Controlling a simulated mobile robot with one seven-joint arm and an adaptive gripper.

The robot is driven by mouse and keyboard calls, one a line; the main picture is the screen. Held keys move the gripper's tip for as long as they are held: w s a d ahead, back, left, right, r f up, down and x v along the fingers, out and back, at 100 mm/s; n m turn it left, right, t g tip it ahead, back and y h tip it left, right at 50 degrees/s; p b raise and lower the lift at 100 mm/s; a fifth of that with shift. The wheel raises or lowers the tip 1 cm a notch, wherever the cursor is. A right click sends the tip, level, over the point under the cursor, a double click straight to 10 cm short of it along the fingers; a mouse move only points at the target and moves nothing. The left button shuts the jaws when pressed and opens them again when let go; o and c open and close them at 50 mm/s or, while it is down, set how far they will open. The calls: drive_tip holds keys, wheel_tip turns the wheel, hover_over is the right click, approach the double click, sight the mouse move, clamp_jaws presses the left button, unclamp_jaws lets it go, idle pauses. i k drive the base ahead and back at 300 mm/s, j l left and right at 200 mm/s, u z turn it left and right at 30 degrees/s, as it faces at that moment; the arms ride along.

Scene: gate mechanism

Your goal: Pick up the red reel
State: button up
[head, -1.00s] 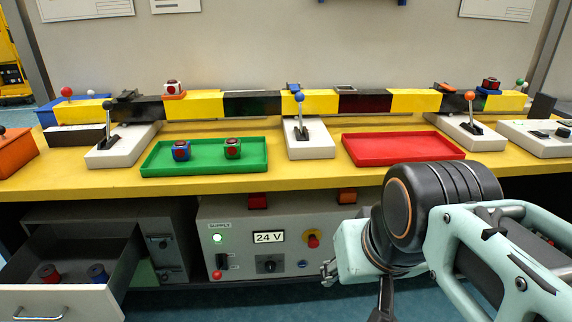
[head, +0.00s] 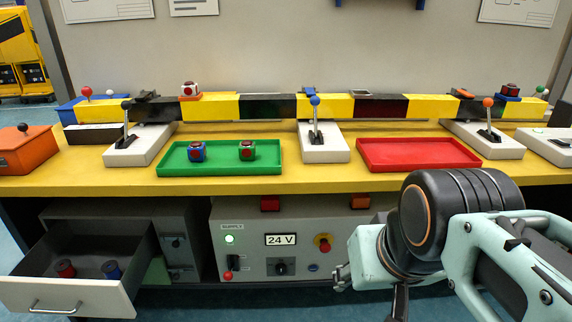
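The red reel (head: 65,268) stands in an open drawer at the lower left of the head view. A blue reel (head: 111,270) stands just to its right in the same drawer. My gripper (head: 342,277) is at the lower middle right, in front of the cabinet under the table and well to the right of the drawer. Only a small part of it shows beside my arm's wrist, and its opening cannot be made out. Nothing is seen held in it.
The open drawer (head: 68,297) juts out below the yellow table (head: 330,180). A grey supply unit (head: 250,258) stands right of it. On the table are a green tray (head: 220,165) with two cubes, an empty red tray (head: 420,153), levers and a striped beam.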

sight(63, 267)
drive_tip(key=u, duration=1.8)
drive_tip(key=i+j+z, duration=0.2)
drive_tip(key=i, duration=0.2)
drive_tip(key=i+j+z, duration=0.2)
drive_tip(key=i, duration=0.25)
